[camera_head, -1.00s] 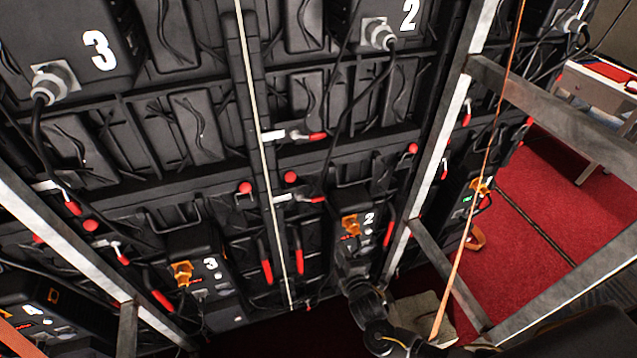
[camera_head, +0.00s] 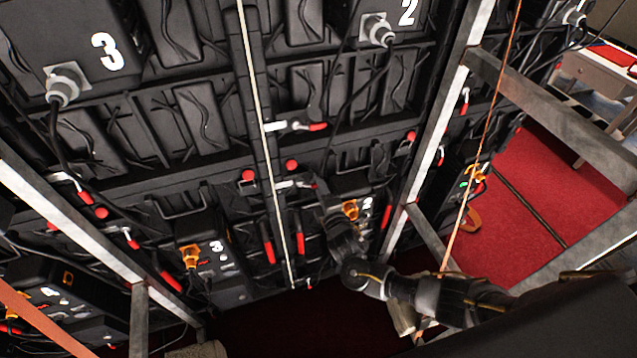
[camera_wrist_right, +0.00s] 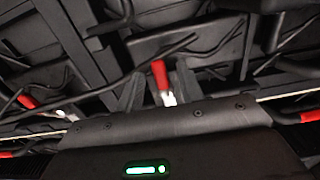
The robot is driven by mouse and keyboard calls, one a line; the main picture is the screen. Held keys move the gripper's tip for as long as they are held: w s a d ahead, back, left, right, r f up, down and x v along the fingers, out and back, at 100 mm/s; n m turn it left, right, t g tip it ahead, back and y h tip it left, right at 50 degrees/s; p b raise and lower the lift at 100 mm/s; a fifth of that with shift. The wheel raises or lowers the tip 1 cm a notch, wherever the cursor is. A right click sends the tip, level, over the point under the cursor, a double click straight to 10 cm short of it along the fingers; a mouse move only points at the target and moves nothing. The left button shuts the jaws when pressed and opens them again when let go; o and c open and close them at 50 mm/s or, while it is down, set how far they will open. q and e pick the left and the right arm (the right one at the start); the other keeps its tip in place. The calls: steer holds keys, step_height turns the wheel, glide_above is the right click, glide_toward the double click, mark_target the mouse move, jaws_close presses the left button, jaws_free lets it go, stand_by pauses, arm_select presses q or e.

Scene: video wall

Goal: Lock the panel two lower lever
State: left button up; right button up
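Panel two is the dark panel with the white "2" on its box (camera_head: 407,12). Its lower lever (camera_head: 291,184), silvery with a red grip, sticks out to the right from the seam at the panel's left edge. My right gripper (camera_head: 320,197) is at the lever's red end and partly covers it. In the right wrist view the red grip (camera_wrist_right: 160,74) stands between the two spread fingers (camera_wrist_right: 159,92), with a visible gap on each side. Whether a finger touches it cannot be told. My left gripper is not in view.
A similar upper lever (camera_head: 296,126) sits above on the same seam. Metal frame posts (camera_head: 440,125) stand right and left of the work area. A loose cable (camera_head: 345,125) hangs down panel two.

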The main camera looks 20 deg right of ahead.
steer(key=shift+w+a, duration=0.1)
steer(key=shift+w, duration=1.1)
jaws_close()
